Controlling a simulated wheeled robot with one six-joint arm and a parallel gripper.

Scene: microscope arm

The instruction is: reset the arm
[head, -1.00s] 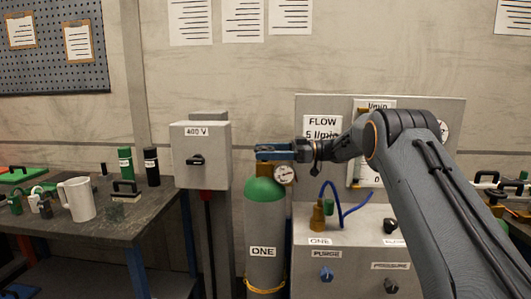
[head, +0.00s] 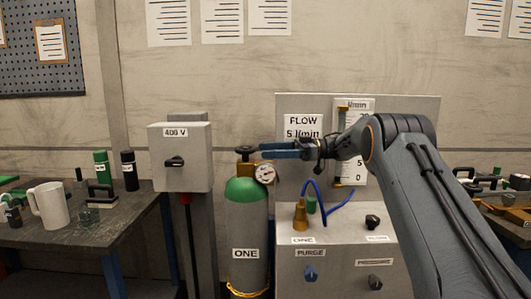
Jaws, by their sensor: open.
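My gripper (head: 280,151) is at the end of my dark arm, which reaches in from the right. Its blue fingers point left and are open, with nothing seen between them. They are close to the dark handwheel (head: 246,150) on top of the green-shouldered gas cylinder labelled ONE (head: 246,225). I cannot tell whether they touch it. A round gauge (head: 265,174) sits just below the fingers. My arm hides part of the panel behind.
A grey 400 V switch box (head: 181,158) stands left of the cylinder. A left bench (head: 100,231) holds a white mug (head: 49,205).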

